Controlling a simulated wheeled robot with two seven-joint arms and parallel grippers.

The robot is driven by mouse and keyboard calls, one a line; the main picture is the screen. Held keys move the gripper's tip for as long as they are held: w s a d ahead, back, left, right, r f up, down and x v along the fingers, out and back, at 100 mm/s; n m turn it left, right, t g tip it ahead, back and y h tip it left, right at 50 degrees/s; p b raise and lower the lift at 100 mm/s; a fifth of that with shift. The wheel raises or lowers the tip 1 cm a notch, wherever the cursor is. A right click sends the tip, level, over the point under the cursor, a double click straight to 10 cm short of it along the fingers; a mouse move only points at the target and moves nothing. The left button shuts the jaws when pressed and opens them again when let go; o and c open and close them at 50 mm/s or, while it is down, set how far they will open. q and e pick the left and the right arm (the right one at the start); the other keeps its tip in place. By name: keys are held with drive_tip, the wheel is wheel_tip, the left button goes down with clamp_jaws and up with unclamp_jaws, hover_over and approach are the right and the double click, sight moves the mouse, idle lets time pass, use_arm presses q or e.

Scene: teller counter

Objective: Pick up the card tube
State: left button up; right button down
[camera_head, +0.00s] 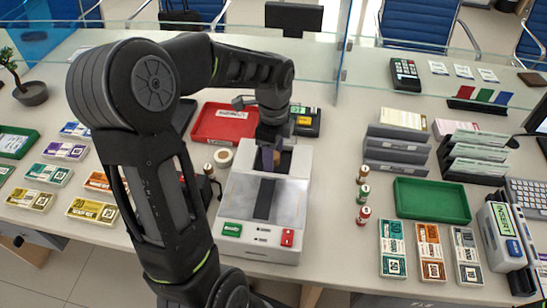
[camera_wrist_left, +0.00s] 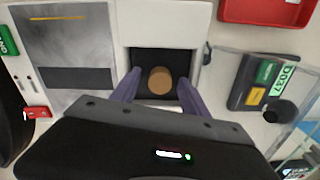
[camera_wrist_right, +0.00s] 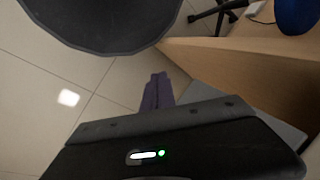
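A brown round-ended piece, which looks like the card tube (camera_wrist_left: 160,80), shows end-on in the left wrist view, inside the dark recess of the white and grey counter machine (camera_head: 236,190). My left gripper (camera_wrist_left: 158,88) is open, with one purple finger on each side of the tube and gaps visible between. In the head view my left gripper (camera_head: 269,160) points down over the recess, and the tube is hard to make out behind it. My right gripper (camera_wrist_right: 156,90) has its fingers together and empty, below the counter over the floor.
A red tray (camera_head: 224,123) lies behind the machine, beside a dark device (camera_head: 306,121). Small stacked rolls (camera_head: 362,192), a green tray (camera_head: 432,200) and banknote bundles (camera_head: 430,250) are to the right. A glass screen crosses the back.

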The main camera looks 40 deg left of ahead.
use_arm(q)
clamp_jaws()
idle(0.3)
drive_tip(key=shift+r, duration=0.15)
wheel_tip(320, 180, up, 10)
idle(0.5)
idle(0.5)
